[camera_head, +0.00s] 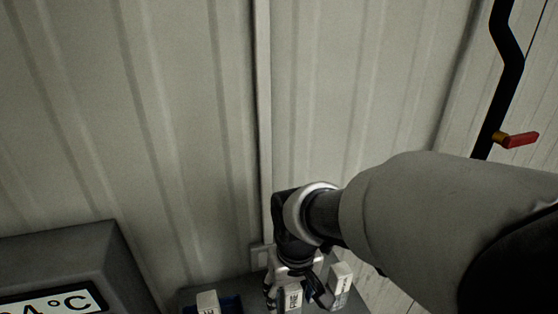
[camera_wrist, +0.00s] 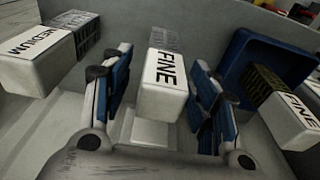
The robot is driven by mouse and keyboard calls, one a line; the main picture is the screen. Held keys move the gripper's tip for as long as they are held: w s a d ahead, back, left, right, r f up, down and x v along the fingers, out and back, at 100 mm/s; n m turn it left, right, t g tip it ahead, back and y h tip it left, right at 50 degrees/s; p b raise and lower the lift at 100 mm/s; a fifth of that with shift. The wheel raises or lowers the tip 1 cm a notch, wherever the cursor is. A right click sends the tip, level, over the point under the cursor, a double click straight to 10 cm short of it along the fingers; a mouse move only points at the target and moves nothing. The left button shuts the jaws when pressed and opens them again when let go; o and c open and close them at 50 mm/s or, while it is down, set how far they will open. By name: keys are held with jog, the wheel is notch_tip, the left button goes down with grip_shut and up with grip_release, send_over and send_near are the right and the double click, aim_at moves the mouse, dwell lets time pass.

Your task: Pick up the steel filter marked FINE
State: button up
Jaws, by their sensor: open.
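A filter marked FINE (camera_wrist: 163,88), with a white block end and a dark mesh part behind it, stands between the fingers of my gripper (camera_wrist: 160,78) in the wrist view. The blue-padded fingers are open on either side of it, with a visible gap. In the head view my gripper (camera_head: 295,284) points down around this white block (camera_head: 292,298). A second filter marked FINE (camera_wrist: 290,120) is at the right of the wrist view, by a blue tray (camera_wrist: 238,62). It also seems to show at the bottom left of the head view (camera_head: 207,300).
A grey display unit (camera_head: 60,265) stands at left. A corrugated wall (camera_head: 180,130) rises behind.

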jog(key=shift+w+f, duration=0.1)
jog(key=shift+f, duration=0.55)
jog(key=shift+c, duration=0.5)
jog(key=c, duration=1.1)
